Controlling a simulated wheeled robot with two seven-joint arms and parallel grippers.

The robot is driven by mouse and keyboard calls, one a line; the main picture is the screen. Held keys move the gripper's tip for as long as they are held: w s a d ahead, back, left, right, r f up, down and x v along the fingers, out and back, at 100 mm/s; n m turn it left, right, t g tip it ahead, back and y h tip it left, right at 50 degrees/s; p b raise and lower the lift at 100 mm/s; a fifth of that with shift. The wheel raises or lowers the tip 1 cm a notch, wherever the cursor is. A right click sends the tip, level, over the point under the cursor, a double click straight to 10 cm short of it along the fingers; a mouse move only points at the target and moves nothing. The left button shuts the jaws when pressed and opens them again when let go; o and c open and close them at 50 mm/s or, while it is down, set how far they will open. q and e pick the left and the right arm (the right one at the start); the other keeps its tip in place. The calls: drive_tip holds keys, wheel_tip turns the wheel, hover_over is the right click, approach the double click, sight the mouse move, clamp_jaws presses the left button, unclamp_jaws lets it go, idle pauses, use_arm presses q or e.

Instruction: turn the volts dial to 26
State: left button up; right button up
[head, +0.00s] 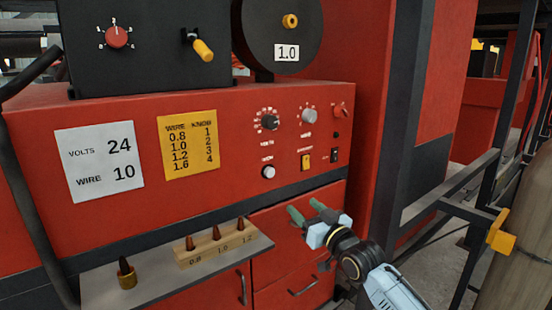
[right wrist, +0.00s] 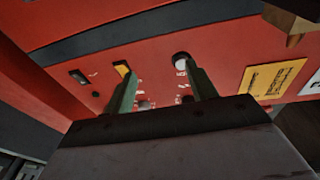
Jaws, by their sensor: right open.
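The volts dial (head: 269,122) is a black knob with a ring of white marks on the red machine front. Its pointer setting is too small to read. A white card (head: 99,161) left of it reads VOLTS 24 and WIRE 10. My right gripper (head: 306,209) is open and empty, in front of the panel, below and right of the volts dial and apart from it. In the right wrist view its two green fingers (right wrist: 162,82) point at the panel, seen upside down. The dials there are mostly hidden behind the fingers and gripper body. My left gripper is not in view.
A grey knob (head: 308,115) sits right of the volts dial. Below are a white knob (head: 268,172) and a yellow switch (head: 306,155). A shelf (head: 150,283) with a wooden block of tips (head: 215,246) juts out at lower left. A dark post (head: 405,120) stands right.

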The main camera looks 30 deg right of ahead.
sight(273, 125)
wheel_tip(273, 125, up, 15)
drive_tip(key=s+a+n+t+y, duration=0.2)
drive_tip(key=s+t, duration=0.1)
drive_tip(key=shift+m, duration=0.3)
drive_tip(key=p+x, duration=0.1)
drive_tip(key=x, duration=0.3)
drive_tip(key=p+x, duration=0.1)
drive_tip(key=x, duration=0.4)
drive_tip(key=p+x, duration=0.1)
drive_tip(key=x, duration=0.3)
drive_tip(key=shift+w+a+f, duration=0.2)
drive_tip(key=shift+w+f, duration=0.1)
drive_tip(key=shift+c, duration=0.4)
drive_tip(key=c, duration=0.9)
